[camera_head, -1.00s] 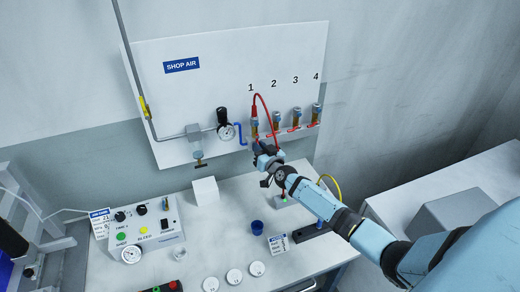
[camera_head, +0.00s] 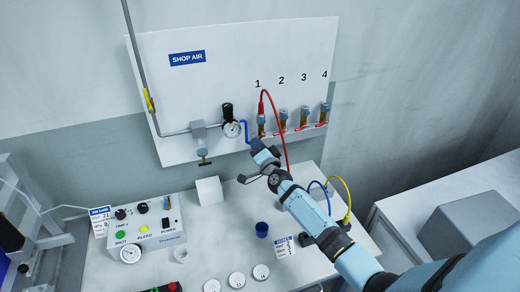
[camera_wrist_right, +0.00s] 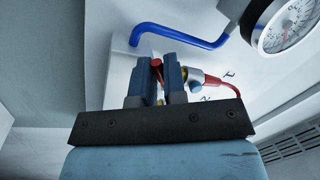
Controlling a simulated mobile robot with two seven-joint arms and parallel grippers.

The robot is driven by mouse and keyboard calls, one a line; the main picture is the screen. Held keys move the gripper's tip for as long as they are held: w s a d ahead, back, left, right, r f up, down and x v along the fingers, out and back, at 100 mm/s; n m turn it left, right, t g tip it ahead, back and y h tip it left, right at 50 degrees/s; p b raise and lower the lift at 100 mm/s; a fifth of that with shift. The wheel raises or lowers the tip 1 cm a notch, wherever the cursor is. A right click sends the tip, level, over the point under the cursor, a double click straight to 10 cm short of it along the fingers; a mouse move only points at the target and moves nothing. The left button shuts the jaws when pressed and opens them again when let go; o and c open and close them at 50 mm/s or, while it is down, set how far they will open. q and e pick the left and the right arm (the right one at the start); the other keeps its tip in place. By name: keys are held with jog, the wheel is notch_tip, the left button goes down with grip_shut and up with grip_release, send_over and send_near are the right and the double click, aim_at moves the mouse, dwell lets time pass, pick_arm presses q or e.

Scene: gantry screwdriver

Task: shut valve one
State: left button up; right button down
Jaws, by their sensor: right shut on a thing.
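Valve one (camera_head: 261,125) is the leftmost brass valve under the printed 1 on the white wall panel, with a red hose on it. My right gripper (camera_head: 257,144) reaches up to it from below. In the right wrist view, the two fingers (camera_wrist_right: 158,74) are shut on the red handle (camera_wrist_right: 156,66) of valve one, with brass showing between them. The fingers and wrist hide much of the handle, so its exact angle is hard to tell. My left gripper is not in view.
Valves two (camera_head: 283,120), three and four stand in a row to the right, with red handles. A regulator gauge (camera_head: 232,130) and blue tube sit close on the left. On the table below are a control box (camera_head: 150,235), a white block (camera_head: 208,191) and a blue cup (camera_head: 262,229).

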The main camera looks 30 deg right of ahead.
jog(key=shift+w+a+r+m+h, duration=0.15)
jog(key=shift+r+m+h, duration=0.2)
jog(key=shift+m, duration=1)
jog(key=shift+s+a+r+m+h, duration=0.15)
jog(key=shift+r+m+h, duration=0.25)
jog(key=shift+m, duration=1)
jog(key=shift+w+a+r+m+h, duration=0.15)
jog(key=shift+r+m+h, duration=0.2)
jog(key=shift+m, duration=1)
jog(key=shift+r, duration=0.1)
jog(key=c, duration=1.4)
grip_release()
jog(key=shift+c, duration=0.2)
